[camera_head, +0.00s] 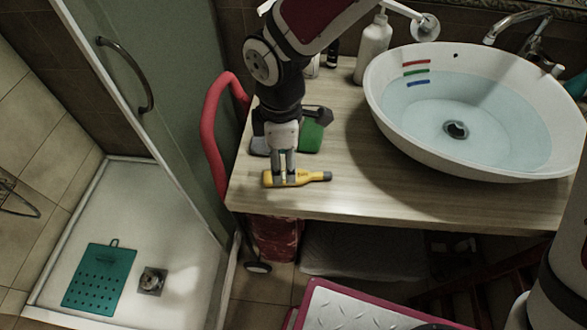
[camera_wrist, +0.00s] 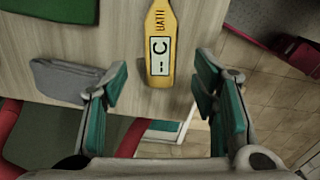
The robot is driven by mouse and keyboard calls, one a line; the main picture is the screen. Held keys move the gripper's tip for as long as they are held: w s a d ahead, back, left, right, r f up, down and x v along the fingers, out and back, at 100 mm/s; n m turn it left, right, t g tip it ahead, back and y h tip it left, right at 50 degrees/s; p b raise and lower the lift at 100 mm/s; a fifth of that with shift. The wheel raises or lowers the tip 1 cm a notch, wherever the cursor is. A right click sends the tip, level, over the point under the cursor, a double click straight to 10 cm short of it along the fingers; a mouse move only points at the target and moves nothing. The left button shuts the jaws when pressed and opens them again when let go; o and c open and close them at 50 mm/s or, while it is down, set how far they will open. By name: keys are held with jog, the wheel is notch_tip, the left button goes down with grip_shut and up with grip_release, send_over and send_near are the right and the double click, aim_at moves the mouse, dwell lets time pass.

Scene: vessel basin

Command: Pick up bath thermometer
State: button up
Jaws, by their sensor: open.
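The bath thermometer (camera_head: 297,179) is yellow with a grey end and lies flat near the front left edge of the wooden counter. In the wrist view the thermometer (camera_wrist: 160,45) shows its labelled face, with its lower end between and beyond my fingertips. My gripper (camera_head: 285,178) points down over the thermometer in the head view and hides a little of its middle. In the wrist view my gripper (camera_wrist: 160,85) has its two green-padded fingers spread apart, with a gap on both sides of the thermometer. The thermometer's far end is cut off there.
A green item (camera_head: 311,135) and a grey cloth-like item (camera_wrist: 65,78) lie close behind and beside the thermometer. A white basin (camera_head: 480,160) stands at the right, with a bottle (camera_head: 372,50) behind. A red rail (camera_head: 212,125) runs along the counter's left side. The counter front right of the thermometer is clear.

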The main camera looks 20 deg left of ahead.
aim_at(285, 176)
jog(key=shift+d+f, duration=0.1)
jog(key=shift+f, duration=2.25)
jog(key=c, duration=1.2)
jog(key=shift+c, duration=0.3)
jog(key=shift+r, duration=0.1)
jog(key=shift+r, duration=0.8)
jog(key=shift+s+d+r, duration=0.1)
jog(key=shift+s+r, duration=0.1)
jog(key=shift+r, duration=0.85)
jog(key=s+d, duration=0.3)
jog(key=s, duration=0.4)
jog(key=s+d+r, duration=0.1)
jog(key=s+d, duration=0.2)
jog(key=s, duration=0.4)
jog(key=shift+d, duration=0.35)
